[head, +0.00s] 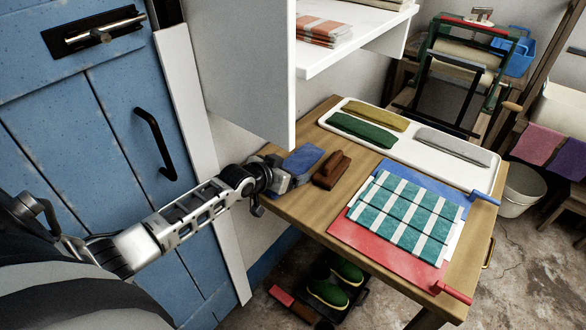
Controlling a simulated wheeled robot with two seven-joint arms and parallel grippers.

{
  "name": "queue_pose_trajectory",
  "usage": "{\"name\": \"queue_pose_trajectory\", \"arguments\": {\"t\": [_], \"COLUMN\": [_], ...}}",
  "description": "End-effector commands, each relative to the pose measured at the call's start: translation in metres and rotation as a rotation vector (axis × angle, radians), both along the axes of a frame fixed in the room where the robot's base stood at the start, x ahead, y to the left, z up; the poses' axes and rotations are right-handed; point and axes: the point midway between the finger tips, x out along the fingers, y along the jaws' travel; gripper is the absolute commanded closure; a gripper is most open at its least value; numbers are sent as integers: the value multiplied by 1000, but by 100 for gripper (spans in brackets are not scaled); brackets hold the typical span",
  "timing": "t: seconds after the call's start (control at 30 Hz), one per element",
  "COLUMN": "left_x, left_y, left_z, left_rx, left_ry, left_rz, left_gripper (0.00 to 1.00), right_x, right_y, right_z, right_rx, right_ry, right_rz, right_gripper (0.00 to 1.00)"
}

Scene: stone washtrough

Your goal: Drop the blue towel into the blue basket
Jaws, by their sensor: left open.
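A folded blue cloth (302,160), which looks like the blue towel, lies at the left back corner of the wooden table. My left gripper (283,177) is open at the table's left edge, right beside the cloth. Its fingers are small and partly hidden here, and I cannot tell whether they touch the cloth. A blue basket (521,54) stands at the far upper right, behind a green-framed wringer. My right gripper is not in view.
The table (384,256) also holds a brown brush-like block (331,170), a white tray (437,159) of folded cloths, and a checked cloth (408,214) on red and blue boards. A white shelf (352,48) overhangs its back left. Green shoes (328,294) sit below.

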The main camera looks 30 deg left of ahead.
Motion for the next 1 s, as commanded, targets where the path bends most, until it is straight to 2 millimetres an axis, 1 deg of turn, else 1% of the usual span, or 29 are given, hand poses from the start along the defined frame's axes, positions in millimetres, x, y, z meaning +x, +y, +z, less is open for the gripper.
{"name": "queue_pose_trajectory", "arguments": {"t": [0.17,0.2,0.27,0.3,0.37,0.67,0.77,0.83,0.97,1.0], "left_x": [0,0,0,0,0,0,0,0,0,0], "left_y": [0,0,0,0,0,0,-2,-5,-4,-4], "left_z": [0,0,0,0,0,2,6,11,32,41], "left_rx": [0,0,0,-1,-1,-1,-3,-2,0,1], "left_ry": [0,0,0,0,0,-4,-6,-6,-8,-9], "left_rz": [-1,0,0,0,0,0,0,-1,0,-1], "left_gripper": [15,26,42,53,70,70,70,70,70,70], "right_x": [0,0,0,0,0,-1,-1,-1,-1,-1], "right_y": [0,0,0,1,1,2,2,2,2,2], "right_z": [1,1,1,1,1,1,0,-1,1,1], "right_rx": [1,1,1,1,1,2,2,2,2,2], "right_ry": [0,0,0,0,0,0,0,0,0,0], "right_rz": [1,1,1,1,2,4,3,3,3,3], "right_gripper": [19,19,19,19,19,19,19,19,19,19]}}
